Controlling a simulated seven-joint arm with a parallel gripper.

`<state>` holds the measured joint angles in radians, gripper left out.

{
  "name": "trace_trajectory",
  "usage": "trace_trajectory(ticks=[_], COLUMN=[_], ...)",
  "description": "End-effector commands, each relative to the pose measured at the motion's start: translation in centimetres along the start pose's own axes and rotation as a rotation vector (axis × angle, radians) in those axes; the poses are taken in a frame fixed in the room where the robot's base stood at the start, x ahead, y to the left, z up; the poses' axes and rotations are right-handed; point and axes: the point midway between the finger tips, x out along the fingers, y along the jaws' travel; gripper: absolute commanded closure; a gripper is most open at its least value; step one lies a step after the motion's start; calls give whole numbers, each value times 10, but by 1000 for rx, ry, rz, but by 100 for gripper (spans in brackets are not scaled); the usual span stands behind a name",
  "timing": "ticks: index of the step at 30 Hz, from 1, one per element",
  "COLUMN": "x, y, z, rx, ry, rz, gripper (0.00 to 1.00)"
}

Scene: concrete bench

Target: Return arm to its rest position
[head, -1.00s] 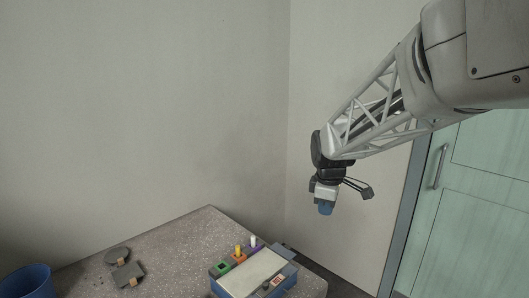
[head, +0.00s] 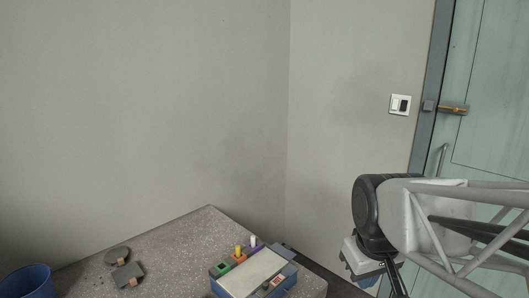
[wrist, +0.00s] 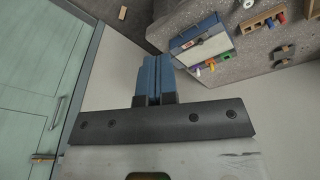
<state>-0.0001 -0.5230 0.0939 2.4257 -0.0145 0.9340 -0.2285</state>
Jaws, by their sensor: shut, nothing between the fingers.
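My gripper (wrist: 155,75) points away from the wrist camera with its two blue fingers together and nothing between them. In the head view my gripper (head: 369,279) is at the lower right, in the air to the right of the bench, partly hidden by my wrist and cut close to the bottom edge. My arm reaches in from the right edge, low in the picture. The gripper is apart from the bench and everything on it.
The speckled bench (head: 185,238) holds a blue box with a pale top (head: 252,277), coloured pegs beside it, grey pieces with wooden handles (head: 127,275), and a blue bin (head: 28,281) at left. A wooden block with pegs (wrist: 262,19) shows in the wrist view. A green door (head: 490,120) stands at right.

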Motion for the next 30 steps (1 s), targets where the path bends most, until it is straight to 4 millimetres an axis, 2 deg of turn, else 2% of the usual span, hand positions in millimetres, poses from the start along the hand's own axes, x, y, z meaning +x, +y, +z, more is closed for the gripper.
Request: trace_trajectory(ticks=[3,10,15,30], x=[0,3,4,4], y=[-6,-13,-14,-14], z=[28,60,66,66], rx=[98,228,257,257], ry=[10,20,21,21], rz=[2,1,1,1], gripper=[100,100,100,100])
